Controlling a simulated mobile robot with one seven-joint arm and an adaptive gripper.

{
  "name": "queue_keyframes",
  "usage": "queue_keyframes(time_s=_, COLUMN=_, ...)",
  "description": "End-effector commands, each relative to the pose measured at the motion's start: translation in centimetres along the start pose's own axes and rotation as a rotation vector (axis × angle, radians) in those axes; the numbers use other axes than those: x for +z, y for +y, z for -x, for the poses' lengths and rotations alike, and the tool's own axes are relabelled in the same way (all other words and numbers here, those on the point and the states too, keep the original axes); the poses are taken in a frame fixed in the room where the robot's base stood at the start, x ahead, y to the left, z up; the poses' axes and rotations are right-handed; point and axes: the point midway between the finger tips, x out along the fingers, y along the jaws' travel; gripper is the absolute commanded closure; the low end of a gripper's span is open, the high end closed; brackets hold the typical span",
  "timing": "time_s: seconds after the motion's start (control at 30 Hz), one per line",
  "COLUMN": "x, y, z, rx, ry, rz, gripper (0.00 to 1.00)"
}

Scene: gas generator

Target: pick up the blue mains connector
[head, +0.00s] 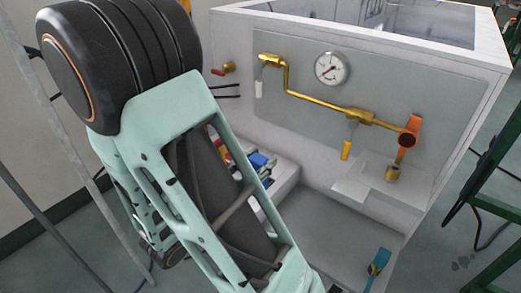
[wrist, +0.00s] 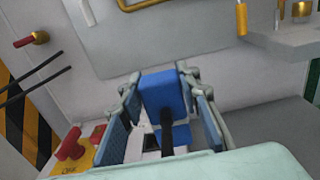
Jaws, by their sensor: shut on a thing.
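The blue mains connector (wrist: 162,93) is a blocky blue piece with a black cable or stem at its near side. In the wrist view it sits between the two fingers of my gripper (wrist: 163,105), which is shut on it. In the head view, small patches of the blue connector (head: 259,159) show beyond my arm, low by the white housing's left side. My arm hides most of the gripper there. Whether the connector is clear of the surface below it, I cannot tell.
A red-handled valve (wrist: 30,40) and dark rods (wrist: 45,72) project from the wall. Brass piping (head: 318,98), a gauge (head: 332,68) and a blue-handled fitting (head: 379,262) are to the right.

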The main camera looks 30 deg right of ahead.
Motion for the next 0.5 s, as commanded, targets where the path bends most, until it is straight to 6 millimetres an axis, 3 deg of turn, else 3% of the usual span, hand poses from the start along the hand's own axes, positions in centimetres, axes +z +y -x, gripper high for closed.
queue_keyframes(time_s=0.03, x=0.8, y=0.0, z=0.1, rx=0.000, ry=0.000, rz=0.005, gripper=0.98)
queue_keyframes(time_s=0.5, x=1.2, y=-0.8, z=1.3, rx=-0.001, ry=-0.001, rz=0.005, gripper=0.98)
